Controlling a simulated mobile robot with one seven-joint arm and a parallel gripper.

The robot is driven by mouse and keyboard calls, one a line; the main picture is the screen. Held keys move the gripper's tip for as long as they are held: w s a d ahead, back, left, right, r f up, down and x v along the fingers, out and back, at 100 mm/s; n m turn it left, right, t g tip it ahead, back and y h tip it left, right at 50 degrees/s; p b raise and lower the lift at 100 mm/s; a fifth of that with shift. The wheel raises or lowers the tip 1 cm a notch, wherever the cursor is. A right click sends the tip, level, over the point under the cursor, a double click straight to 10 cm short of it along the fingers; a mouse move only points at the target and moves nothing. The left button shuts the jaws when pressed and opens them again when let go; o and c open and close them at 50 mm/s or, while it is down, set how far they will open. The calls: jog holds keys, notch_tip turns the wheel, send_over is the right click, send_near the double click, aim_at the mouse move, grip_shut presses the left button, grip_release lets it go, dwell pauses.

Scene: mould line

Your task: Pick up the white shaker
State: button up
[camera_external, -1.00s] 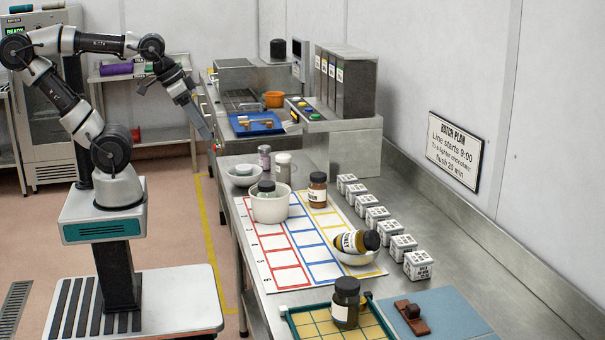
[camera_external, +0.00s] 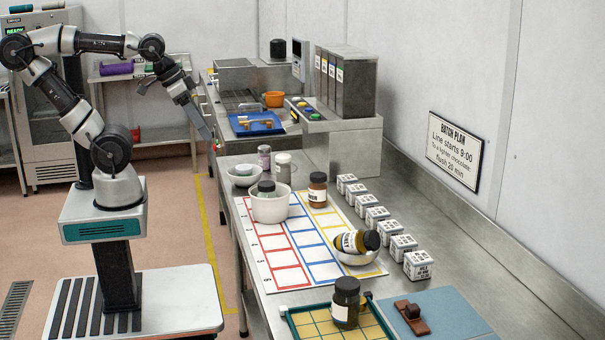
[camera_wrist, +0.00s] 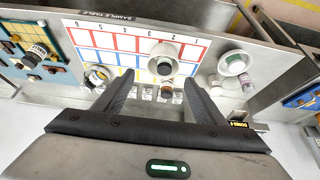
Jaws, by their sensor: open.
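The white shaker (camera_external: 283,169), a pale upright cylinder with a grey top, stands on the steel table just behind a white bowl.
Close around the shaker are a white bowl (camera_external: 271,211) holding a lidded jar, a small bowl (camera_external: 242,180), a purplish can (camera_external: 264,159) and a brown jar (camera_external: 317,190). Several white cubes (camera_external: 377,217) line the right. A grey machine (camera_external: 343,145) stands behind.

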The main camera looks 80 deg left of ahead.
jog(key=shift+w, duration=0.1)
dwell(0.4)
jog(key=m+t+b, duration=0.1)
jog(key=m+b, duration=0.4)
jog(key=m, duration=3.1)
send_near(279, 156)
jog(key=b+x, duration=0.2)
jog(key=x, duration=0.8)
jog(key=shift+w+d+f, duration=0.15)
jog(key=shift+w+f, duration=0.05)
jog(key=shift+f, duration=0.15)
jog(key=shift+a+b+x, duration=0.15)
jog(key=shift+b+x, duration=0.15)
jog(key=shift+x, duration=1.2)
jog(key=shift+a+b+x, duration=0.15)
jog(key=shift+b+x, duration=0.1)
jog(key=shift+x, duration=1.3)
jog(key=shift+r, duration=0.1)
jog(key=c, duration=1.2)
